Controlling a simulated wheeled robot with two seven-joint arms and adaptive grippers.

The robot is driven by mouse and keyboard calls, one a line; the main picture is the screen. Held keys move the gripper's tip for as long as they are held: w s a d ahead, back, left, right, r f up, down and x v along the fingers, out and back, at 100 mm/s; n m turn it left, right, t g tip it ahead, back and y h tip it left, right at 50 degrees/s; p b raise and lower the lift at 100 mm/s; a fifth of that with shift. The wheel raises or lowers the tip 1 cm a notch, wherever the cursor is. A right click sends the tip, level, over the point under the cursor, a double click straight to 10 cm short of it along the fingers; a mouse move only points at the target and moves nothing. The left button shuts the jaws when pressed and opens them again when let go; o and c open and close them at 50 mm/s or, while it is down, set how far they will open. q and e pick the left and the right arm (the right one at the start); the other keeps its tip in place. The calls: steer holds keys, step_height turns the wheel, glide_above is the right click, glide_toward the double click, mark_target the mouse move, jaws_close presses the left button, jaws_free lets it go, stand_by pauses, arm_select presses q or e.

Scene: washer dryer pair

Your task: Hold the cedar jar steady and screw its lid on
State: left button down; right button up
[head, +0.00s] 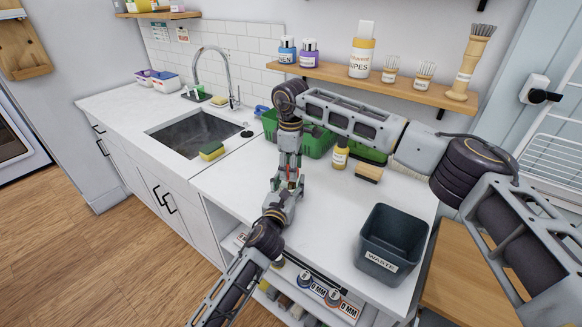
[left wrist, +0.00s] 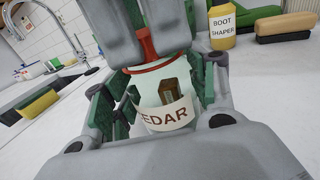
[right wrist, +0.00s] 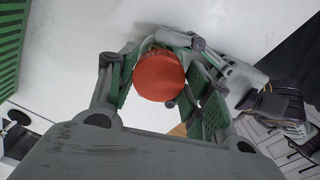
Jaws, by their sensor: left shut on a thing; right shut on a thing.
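The cedar jar (left wrist: 166,115) stands upright between the green finger pads of my left gripper (left wrist: 160,105), which is shut on it. It is clear with a white label, of which "EDAR" is readable, and something brown shows inside. The red lid (left wrist: 148,68) is at the jar's mouth with its narrow red stem upward; I cannot tell whether it is threaded. My right gripper (right wrist: 160,82) comes from above and is shut on the lid, which shows as an orange-red disc (right wrist: 158,75) in the right wrist view. In the head view both grippers meet above the counter, mostly hiding the jar.
The white counter (head: 330,210) holds a grey waste bin (head: 392,240) at front right. Behind my arms are a green basket (head: 318,145), a yellow boot shaper bottle (head: 340,155) and a brush (head: 369,173). The sink (head: 190,135) is at left; a wooden shelf (head: 330,75) is above.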

steer(key=shift+a+m, duration=0.15)
steer(key=shift+m, duration=1.45)
steer(key=shift+r, duration=0.1)
steer(key=o, duration=0.7)
steer(key=shift+r, duration=2.15)
steer(key=shift+r, duration=0.1)
steer(key=shift+c, duration=0.4)
